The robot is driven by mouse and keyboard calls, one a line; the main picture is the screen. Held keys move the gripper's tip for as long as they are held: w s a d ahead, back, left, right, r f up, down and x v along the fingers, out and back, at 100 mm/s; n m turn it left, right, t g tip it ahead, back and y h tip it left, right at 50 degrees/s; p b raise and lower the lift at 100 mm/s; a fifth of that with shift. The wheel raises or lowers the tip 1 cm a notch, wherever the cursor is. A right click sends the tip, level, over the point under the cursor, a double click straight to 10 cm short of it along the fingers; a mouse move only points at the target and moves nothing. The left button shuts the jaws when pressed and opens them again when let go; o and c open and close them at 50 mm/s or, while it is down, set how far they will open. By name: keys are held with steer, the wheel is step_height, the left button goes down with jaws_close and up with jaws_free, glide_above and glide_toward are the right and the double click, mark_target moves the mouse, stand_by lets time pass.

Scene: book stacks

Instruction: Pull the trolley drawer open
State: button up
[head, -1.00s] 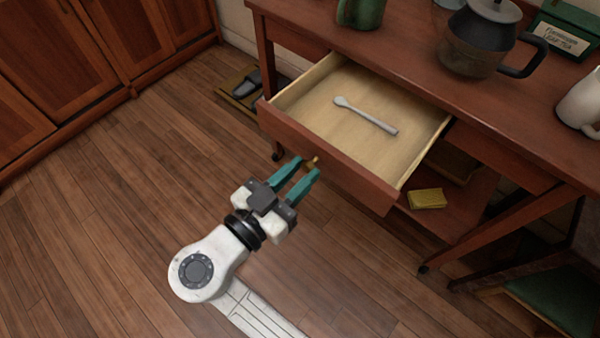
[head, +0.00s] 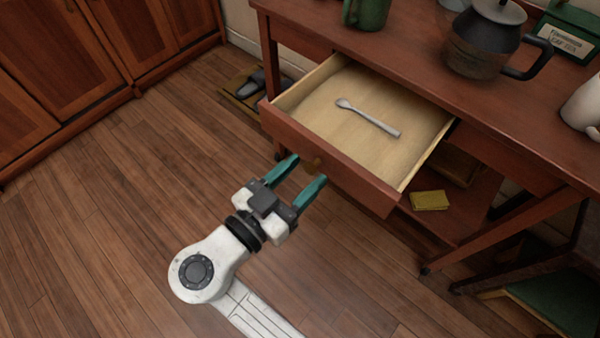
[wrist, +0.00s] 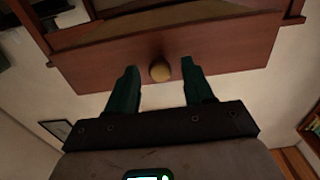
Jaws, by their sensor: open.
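The wooden trolley (head: 415,75) stands at the upper right in the head view. Its drawer (head: 345,172) is pulled well out, showing a pale interior with a grey spoon (head: 368,118) lying inside. A round brass knob (head: 314,164) sits on the drawer front and also shows in the wrist view (wrist: 160,71). My gripper (head: 304,168) is open, its two teal fingers spread just in front of the drawer front. In the wrist view the knob lies between and beyond the fingertips (wrist: 160,68), with a gap on each side.
A dark teapot (head: 483,45), a green mug (head: 364,12), a green box (head: 568,30) and a pale jug (head: 582,105) stand on the trolley top. A yellow item (head: 429,200) lies on the lower shelf. The floor (head: 110,210) at left is clear.

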steer(key=p+v, duration=0.1)
steer(key=v, duration=0.9)
steer(key=shift+s+a, duration=0.25)
